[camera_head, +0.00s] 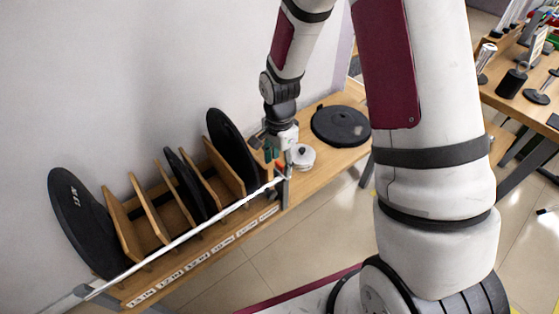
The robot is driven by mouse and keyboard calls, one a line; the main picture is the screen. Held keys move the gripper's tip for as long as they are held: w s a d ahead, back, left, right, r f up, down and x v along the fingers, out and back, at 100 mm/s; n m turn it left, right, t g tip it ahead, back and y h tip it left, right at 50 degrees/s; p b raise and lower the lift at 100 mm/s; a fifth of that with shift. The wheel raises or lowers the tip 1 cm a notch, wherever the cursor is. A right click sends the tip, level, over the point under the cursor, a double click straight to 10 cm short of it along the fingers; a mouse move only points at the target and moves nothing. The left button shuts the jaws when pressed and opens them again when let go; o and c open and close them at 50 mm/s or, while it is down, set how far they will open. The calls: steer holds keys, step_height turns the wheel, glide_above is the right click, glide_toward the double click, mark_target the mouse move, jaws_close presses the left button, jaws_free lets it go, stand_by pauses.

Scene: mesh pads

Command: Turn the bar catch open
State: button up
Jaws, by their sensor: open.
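A long pale bar (190,236) runs slantwise along the front of the wooden rack (215,240), from the lower left up to a grey metal post at the right end. The bar catch (287,178) seems to be at that post, where the bar meets it; it is small, and its exact shape and turn are hard to tell. My gripper (281,158) points down just above the catch, at the rack's right end. It is open, with nothing seen between the fingers. I cannot tell whether a fingertip touches the catch.
Several black round pads (82,222) stand upright between wooden dividers (148,208) behind the bar. A silver round object (302,156) sits beside my gripper, and a black disc (340,124) lies on the bench at the right. A wall stands close behind.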

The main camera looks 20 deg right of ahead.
steer(key=shift+c, duration=0.3)
jaws_close()
